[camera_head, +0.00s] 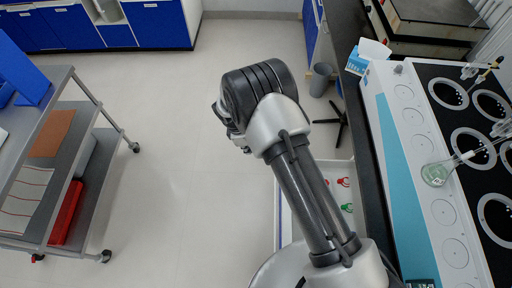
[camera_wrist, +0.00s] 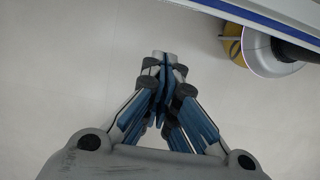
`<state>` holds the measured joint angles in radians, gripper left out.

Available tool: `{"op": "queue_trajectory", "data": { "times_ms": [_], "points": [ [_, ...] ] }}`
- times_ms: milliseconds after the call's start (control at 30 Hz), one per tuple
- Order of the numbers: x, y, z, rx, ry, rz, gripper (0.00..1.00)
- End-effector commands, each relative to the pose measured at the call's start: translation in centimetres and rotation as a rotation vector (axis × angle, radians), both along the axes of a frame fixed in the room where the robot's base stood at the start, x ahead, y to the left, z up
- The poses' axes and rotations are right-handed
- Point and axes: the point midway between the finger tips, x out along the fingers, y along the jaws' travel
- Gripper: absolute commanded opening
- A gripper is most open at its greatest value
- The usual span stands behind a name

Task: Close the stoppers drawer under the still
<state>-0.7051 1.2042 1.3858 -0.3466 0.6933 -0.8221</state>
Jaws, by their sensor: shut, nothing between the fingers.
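The stoppers drawer (camera_head: 335,169) stands pulled out from under the dark bench, to the left of the still (camera_head: 401,150) in the head view. It is white inside, and red and green stoppers (camera_head: 345,195) show in it. My arm covers much of the drawer, including part of its front. My gripper (camera_wrist: 165,60) is shut and empty in the wrist view, pointing down over the pale floor. In the head view the wrist is left of the drawer, and the fingers are mostly hidden. A white edge with a blue stripe (camera_wrist: 255,13) crosses the wrist view's top right.
A grey trolley (camera_head: 95,165) with a red box stands at left. A bin (camera_head: 320,79) and a dark stool base (camera_head: 340,121) stand beyond the drawer. A flask (camera_head: 437,174) sits on the still. The floor between trolley and drawer is clear.

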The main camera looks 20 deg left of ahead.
Motion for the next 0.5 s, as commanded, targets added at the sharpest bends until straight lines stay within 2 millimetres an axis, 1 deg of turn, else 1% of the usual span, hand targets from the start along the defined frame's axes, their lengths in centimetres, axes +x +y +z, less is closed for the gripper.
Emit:
{"op": "queue_trajectory", "data": {
  "times_ms": [33,100,333,367,400,500],
  "points": [
    [0.0,-0.3,-1.4,-0.002,0.002,-0.002,0.0],
    [0.0,-0.8,-2.9,-0.003,0.004,-0.004,0.0],
    [0.4,-1.9,-7.6,-0.001,0.002,-0.004,0.0],
    [0.5,-2.2,-7.8,0.0,0.001,-0.005,0.0],
    [0.8,-3.0,-7.4,0.0,0.0,-0.008,0.0],
    [1.1,-4.3,-7.3,0.0,0.0,-0.006,0.0]
  ]
}}
